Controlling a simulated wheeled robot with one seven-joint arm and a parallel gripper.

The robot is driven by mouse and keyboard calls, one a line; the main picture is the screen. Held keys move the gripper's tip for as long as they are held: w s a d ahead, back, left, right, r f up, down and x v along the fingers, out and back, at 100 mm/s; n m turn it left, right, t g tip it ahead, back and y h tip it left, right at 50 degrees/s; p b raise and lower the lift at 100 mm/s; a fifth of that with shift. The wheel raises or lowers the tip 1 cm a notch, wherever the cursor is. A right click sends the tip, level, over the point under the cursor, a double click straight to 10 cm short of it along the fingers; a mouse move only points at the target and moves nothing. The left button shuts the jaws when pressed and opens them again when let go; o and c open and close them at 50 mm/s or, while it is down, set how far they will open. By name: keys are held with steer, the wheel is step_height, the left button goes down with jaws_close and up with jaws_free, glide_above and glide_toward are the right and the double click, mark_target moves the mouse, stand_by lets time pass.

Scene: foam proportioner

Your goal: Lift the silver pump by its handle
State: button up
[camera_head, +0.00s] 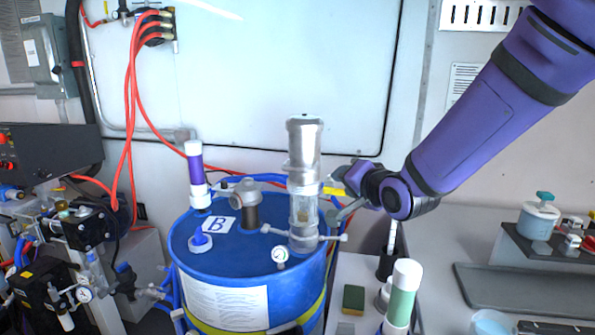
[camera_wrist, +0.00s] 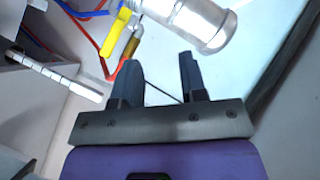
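The silver pump (camera_head: 304,150) stands upright on the blue drum (camera_head: 228,245). It has a metal upper cylinder, a clear lower section and thin side arms near its base. In the wrist view, a clear and silver cylinder that looks like the pump (camera_wrist: 205,25) lies beyond my fingertips at the top. My gripper (camera_head: 338,205) is just right of the pump in the head view. In the wrist view my gripper (camera_wrist: 158,62) is open, with nothing between its fingers. I cannot tell which part of the pump is its handle, or whether a finger touches it.
A yellow-handled fitting (camera_wrist: 118,32) is close beyond the left finger. A purple-and-white cylinder (camera_head: 196,170) and a grey cap fitting (camera_head: 249,190) stand on the drum. Red hoses (camera_head: 130,110) hang at left. A green-and-white cylinder (camera_head: 402,295) stands at front right.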

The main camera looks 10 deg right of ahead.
mark_target(300, 171)
steer(key=w+a+m+t+y, duration=0.1)
steer(key=w+a, duration=0.2)
steer(key=w, duration=0.1)
steer(key=w+a+f+m+t+y, duration=0.1)
steer(key=w+a+m, duration=0.1)
steer(key=w+a, duration=0.1)
steer(key=w+a+m+t+y, duration=0.1)
steer(key=w+a, duration=0.2)
steer(key=w, duration=0.2)
steer(key=shift+w+a+f+y, duration=0.1)
steer(key=shift+w+f+y, duration=0.2)
steer(key=shift+w, duration=0.05)
jaws_close()
